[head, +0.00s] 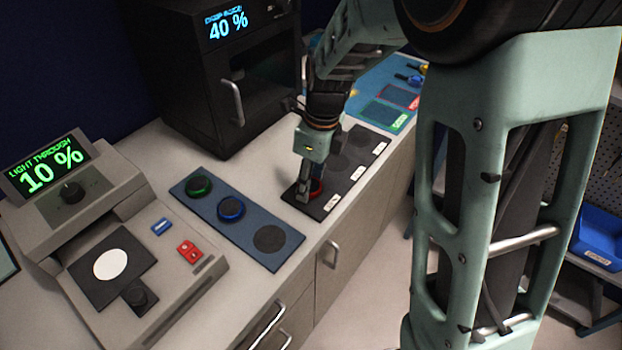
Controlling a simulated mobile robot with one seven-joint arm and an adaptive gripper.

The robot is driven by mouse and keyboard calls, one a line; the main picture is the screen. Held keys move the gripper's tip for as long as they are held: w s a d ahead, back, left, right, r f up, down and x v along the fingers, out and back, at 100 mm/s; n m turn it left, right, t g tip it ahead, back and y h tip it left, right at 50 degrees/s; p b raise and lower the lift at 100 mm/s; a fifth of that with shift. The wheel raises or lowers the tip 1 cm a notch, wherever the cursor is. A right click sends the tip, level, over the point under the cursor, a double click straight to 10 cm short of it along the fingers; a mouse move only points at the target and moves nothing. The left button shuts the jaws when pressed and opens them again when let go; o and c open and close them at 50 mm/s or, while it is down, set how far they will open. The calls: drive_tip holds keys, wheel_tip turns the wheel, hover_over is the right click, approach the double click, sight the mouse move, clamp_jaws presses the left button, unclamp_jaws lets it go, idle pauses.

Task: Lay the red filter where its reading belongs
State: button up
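The red filter (317,187) is a small disc at the nearest spot of the black strip (325,214). My gripper (311,192) points down at it, with fingers at the disc and partly hiding it. I cannot tell whether the fingers grip the disc or stand open around it, nor whether the disc rests on the strip. The strip has three round spots, each beside a white label (332,203); the label print is too small to read. The light meter (122,205) reads "LIGHT THROUGH 10 %", and its black plate has a bare white circle (110,264).
A blue tray (287,256) holds a green filter (198,186) and a blue filter (231,208); its third spot is empty. A black cabinet (190,90) showing "40 %" stands behind. A blue mat (355,102) with coloured squares lies beyond the strip. My arm hides much of the right.

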sight(317, 187)
drive_tip(key=shift+o, duration=1.3)
wheel_tip(317, 187, up, 12)
drive_tip(key=d+p, duration=0.1)
drive_tip(key=shift+s+d+r, duration=0.15)
drive_tip(key=shift+s+d, duration=0.05)
drive_tip(key=shift+s, duration=0.15)
